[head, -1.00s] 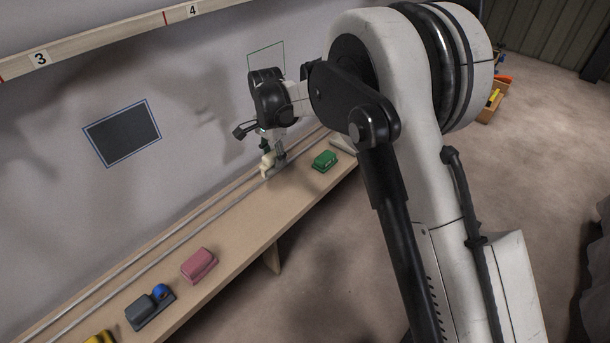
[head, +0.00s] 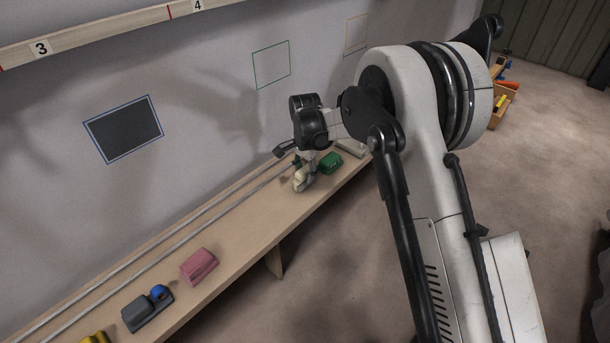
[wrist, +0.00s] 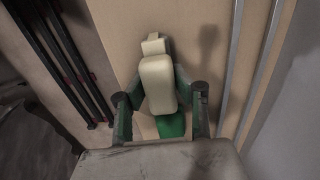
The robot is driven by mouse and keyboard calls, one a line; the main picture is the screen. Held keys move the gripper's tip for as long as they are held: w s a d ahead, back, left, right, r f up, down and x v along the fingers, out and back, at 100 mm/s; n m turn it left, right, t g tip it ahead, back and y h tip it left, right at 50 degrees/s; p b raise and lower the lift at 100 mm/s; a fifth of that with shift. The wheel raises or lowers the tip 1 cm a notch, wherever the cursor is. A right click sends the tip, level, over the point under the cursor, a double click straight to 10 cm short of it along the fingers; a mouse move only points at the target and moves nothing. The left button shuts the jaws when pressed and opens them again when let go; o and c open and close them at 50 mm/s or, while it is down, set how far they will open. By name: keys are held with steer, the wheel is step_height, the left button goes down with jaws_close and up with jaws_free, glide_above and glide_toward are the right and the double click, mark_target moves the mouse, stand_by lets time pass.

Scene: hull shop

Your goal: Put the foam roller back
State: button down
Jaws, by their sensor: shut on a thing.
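My gripper (head: 304,163) is shut on a cream, rounded block-like thing, the foam roller by its look (head: 301,182), over the far part of the wooden bench (head: 235,232). In the wrist view the cream roller (wrist: 158,84) sits between the two green fingers of my gripper (wrist: 161,92), with a smaller cream end piece beyond it. I cannot tell whether it touches the bench. A green block (head: 331,162) stands on the bench just right of the gripper; a green patch (wrist: 171,126) shows below the roller in the wrist view.
Along the bench stand a pink block (head: 198,266), a grey block (head: 143,312) with a blue ball, a yellow thing (head: 95,338) and a pale grey piece (head: 351,148). The wall bears a dark panel (head: 123,129), a green outline (head: 271,65) and a yellowish outline (head: 356,35).

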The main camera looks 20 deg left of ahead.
mark_target(305, 169)
steer(key=shift+f, duration=0.15)
steer(key=c, duration=1.5)
jaws_free()
steer(key=shift+o, duration=0.2)
step_height(305, 169, up, 12)
steer(key=p, duration=0.2)
steer(key=shift+r, duration=0.25)
